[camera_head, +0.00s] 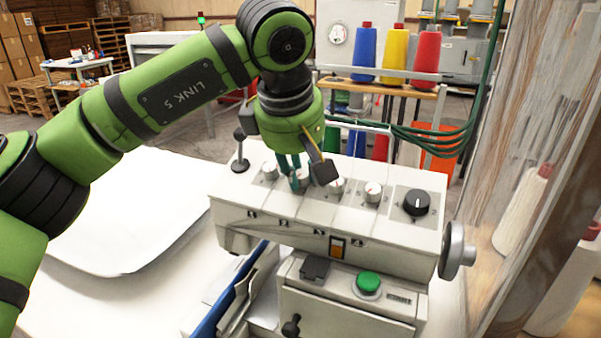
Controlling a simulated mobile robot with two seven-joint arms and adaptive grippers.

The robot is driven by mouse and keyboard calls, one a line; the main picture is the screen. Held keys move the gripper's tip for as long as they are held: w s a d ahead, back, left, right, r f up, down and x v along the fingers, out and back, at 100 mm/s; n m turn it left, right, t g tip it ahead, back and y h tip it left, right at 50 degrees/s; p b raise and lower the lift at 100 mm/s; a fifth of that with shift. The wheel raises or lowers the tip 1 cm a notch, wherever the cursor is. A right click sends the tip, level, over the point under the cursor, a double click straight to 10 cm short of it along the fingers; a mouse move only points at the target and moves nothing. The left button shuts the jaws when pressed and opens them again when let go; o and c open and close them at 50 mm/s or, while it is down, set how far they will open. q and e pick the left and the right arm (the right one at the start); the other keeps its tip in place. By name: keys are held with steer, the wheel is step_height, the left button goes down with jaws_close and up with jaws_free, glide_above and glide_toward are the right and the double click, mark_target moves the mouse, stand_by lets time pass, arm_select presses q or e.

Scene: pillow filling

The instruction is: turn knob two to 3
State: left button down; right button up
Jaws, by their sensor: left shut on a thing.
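The white machine (325,222) carries a row of small silver knobs on its sloped top, with a large black knob (417,203) at the right end. The second small knob from the left, knob two (300,181), is partly covered by my gripper. My left gripper (295,176) reaches down from above with its dark teal fingers shut on this knob. The knob's pointer and its dial numbers are too small and covered to read. My right gripper is not in view.
The first small knob (269,171) is close on the left of the fingers, and the third (337,186) is close on the right. A handwheel (455,251) sticks out at the right. A green button (368,282) is below. Coloured thread cones (395,53) stand behind.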

arm_select(q)
steer(key=n+b, duration=0.1)
steer(key=n, duration=0.3)
steer(key=shift+w+n, duration=0.1)
steer(key=shift+n, duration=0.2)
steer(key=shift+n+b, duration=0.3)
steer(key=shift+n, duration=1.7)
steer(key=c, duration=1.1)
jaws_free()
steer(key=v, duration=1.2)
steer(key=shift+d, duration=0.15)
steer(key=shift+w+r, duration=0.1)
steer(key=shift+r, duration=0.05)
